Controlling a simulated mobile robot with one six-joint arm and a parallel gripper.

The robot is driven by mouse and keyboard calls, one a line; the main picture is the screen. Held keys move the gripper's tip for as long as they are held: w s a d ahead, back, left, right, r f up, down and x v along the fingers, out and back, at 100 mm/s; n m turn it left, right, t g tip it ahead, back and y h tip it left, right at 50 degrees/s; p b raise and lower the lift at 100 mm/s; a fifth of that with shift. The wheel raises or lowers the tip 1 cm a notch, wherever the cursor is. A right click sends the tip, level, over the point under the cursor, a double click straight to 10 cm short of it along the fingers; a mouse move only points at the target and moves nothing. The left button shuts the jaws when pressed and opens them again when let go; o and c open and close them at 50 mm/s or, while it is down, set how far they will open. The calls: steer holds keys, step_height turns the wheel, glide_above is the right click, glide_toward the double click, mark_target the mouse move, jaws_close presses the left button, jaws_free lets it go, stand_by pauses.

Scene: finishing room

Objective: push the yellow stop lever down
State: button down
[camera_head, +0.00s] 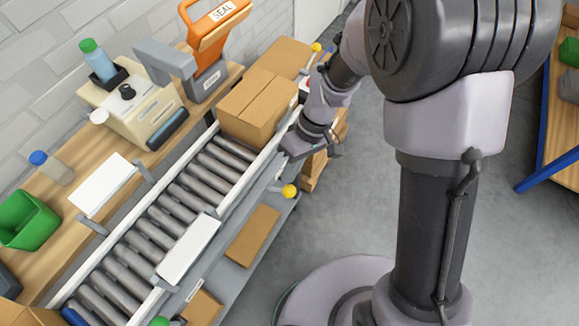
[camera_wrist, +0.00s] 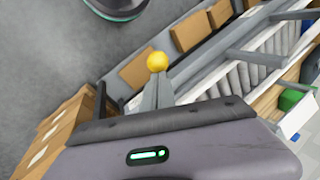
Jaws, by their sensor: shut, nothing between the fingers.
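The yellow ball knob (camera_head: 289,190) of the stop lever sticks out from the near side rail of the roller conveyor, on a short grey arm. My gripper (camera_head: 290,150) is low beside the conveyor rail, a little above and behind the knob in the head view. In the wrist view the knob (camera_wrist: 157,61) shows just beyond the tips of my gripper (camera_wrist: 157,82), which is shut and empty. I cannot tell whether the fingertips touch the knob. The lower part of the lever is hidden behind the fingers in the wrist view.
A closed cardboard box (camera_head: 258,105) stands on the far rollers. A white flat item (camera_head: 188,249) lies at the near rail. Flat brown boxes (camera_head: 252,235) lie on the shelf below. Another yellow ball (camera_head: 316,47) is farther back. Open floor lies right of the conveyor.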

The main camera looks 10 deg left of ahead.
steer(key=d+f+b, duration=0.1)
steer(key=s+d+f+b, duration=0.1)
steer(key=d+f+b, duration=0.1)
steer(key=shift+s+d+f, duration=0.3)
steer(key=shift+s+f, duration=0.05)
steer(key=d+p+v, duration=0.1)
steer(key=p+v, duration=0.5)
steer(key=v, duration=0.7)
steer(key=shift+w+d+f+p, duration=0.15)
steer(key=shift+d+f+p, duration=0.05)
steer(key=shift+d+p, duration=0.1)
